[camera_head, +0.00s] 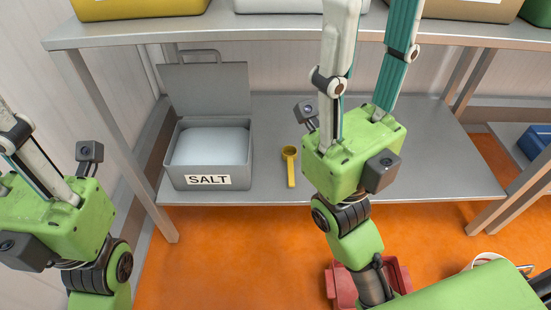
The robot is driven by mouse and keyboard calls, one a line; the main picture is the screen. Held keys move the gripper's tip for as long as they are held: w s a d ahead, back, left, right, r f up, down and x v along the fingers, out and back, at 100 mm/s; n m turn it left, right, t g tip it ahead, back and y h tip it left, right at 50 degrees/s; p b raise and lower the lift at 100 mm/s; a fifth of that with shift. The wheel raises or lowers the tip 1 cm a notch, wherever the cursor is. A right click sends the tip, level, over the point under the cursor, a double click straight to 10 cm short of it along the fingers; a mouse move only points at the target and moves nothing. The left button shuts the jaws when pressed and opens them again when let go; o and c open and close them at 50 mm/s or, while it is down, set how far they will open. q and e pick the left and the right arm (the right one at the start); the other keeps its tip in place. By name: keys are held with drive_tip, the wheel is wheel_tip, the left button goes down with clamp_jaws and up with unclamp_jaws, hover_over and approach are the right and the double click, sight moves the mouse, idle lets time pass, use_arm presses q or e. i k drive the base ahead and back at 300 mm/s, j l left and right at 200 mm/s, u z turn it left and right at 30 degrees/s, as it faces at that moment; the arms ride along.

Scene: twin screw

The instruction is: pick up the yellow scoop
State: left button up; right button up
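The yellow scoop (290,165) lies on the lower grey shelf, to the right of the grey salt box, with its round bowl toward the back and its handle toward the front edge. My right gripper (374,30) is to the right of the scoop and points up toward the upper shelf. Its two fingers are spread apart with nothing seen between them; their tips reach the top edge of the picture. My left gripper (30,165) is at the far left, away from the scoop. Its fingertips are cut off by the picture edge.
The open salt box (213,177) holds white salt, its lid raised behind. The upper shelf (245,30) bears several bins and overhangs the lower shelf (265,180). A red crate (340,287) stands on the orange floor. A blue item (536,140) sits at right.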

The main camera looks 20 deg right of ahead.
sight(289, 153)
drive_tip(key=k+l+z, duration=0.1)
drive_tip(key=z, duration=1.4)
drive_tip(key=l+u, duration=0.1)
drive_tip(key=u, duration=0.9)
drive_tip(key=l, duration=0.45)
drive_tip(key=i+l, duration=0.15)
drive_tip(key=l, duration=0.25)
drive_tip(key=l+z, duration=0.1)
drive_tip(key=l, duration=0.35)
drive_tip(key=i, duration=0.05)
